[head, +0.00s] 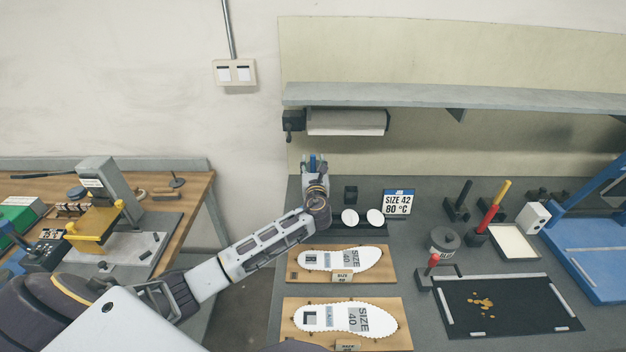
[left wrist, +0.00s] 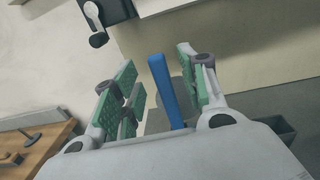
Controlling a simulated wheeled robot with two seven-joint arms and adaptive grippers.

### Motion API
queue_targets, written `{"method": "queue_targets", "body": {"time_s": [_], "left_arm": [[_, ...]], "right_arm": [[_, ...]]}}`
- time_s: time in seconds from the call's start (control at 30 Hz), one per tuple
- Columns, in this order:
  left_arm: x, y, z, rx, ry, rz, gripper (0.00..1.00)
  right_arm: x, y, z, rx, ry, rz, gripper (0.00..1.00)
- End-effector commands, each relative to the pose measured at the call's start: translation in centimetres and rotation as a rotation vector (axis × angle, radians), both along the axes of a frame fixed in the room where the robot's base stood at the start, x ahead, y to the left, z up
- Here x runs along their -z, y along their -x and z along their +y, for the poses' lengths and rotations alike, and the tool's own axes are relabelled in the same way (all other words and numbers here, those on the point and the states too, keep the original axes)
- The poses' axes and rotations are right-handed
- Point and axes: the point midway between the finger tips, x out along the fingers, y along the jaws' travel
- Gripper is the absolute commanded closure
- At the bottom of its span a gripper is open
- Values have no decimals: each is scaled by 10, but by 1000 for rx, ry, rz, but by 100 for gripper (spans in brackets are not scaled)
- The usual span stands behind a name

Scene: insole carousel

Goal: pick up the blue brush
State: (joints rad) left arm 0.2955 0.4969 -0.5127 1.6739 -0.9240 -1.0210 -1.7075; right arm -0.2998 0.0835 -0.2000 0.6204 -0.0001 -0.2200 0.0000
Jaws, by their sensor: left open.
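The blue brush (left wrist: 166,90) stands upright between the open fingers of my left gripper (left wrist: 158,88) in the left wrist view. Its blue handle shows; its lower end is hidden behind the gripper body. The green finger pads stand apart on both sides of the handle, with a visible gap on the left. In the head view, my left gripper (head: 315,165) is at the back left of the grey bench, and a bit of blue shows between its fingers. My right gripper is not in view.
A paper roll (head: 346,122) hangs under the shelf (head: 450,95) just behind the gripper. A black cup (head: 351,194), two white discs and a size sign (head: 398,202) stand to its right. Insole boards (head: 390,262) lie in front.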

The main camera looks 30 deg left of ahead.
Motion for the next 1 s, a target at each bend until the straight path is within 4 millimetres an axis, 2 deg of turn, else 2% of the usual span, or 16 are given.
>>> {"method": "queue_targets", "body": {"time_s": [0.33,0.87,0.9,1.0], "left_arm": [[1,-24,13,-1,0,0,57],[1,-26,14,0,0,0,57],[1,-26,14,0,0,0,58],[1,-26,14,0,0,0,71]], "right_arm": [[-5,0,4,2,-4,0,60],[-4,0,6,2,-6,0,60],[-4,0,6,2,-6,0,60],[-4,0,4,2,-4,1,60]]}}
